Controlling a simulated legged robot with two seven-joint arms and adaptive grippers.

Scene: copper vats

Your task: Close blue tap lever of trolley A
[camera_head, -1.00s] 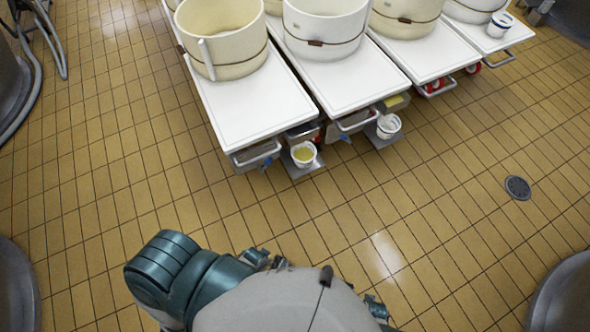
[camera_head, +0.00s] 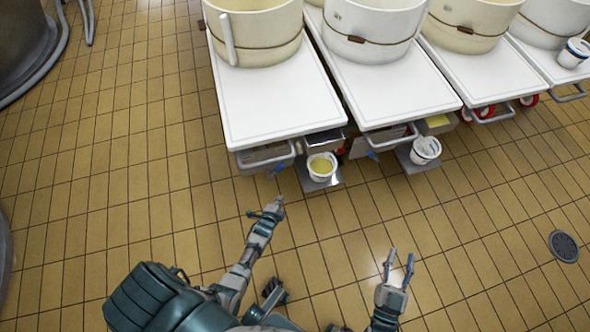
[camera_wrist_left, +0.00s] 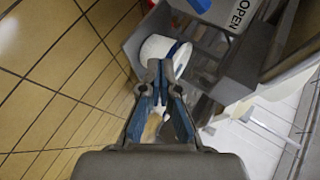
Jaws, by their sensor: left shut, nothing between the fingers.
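A small blue tap lever (camera_head: 279,168) shows under the front edge of the leftmost white trolley (camera_head: 285,105). A second blue lever (camera_head: 372,155) shows under the trolley beside it. I cannot read which trolley is A. My left gripper (camera_head: 279,201) is shut and empty, a little in front of the first lever and apart from it. In the left wrist view its fingertips (camera_wrist_left: 160,68) meet in front of a white cup. A blue part (camera_wrist_left: 200,4) sits at the top beside a label reading OPEN. My right gripper (camera_head: 400,257) is open and empty above the floor.
A white cup with yellow contents (camera_head: 321,167) stands on a low shelf right of the first lever. Another white cup (camera_head: 426,149) stands under the second trolley. Large round vats (camera_head: 255,35) stand on the trolleys.

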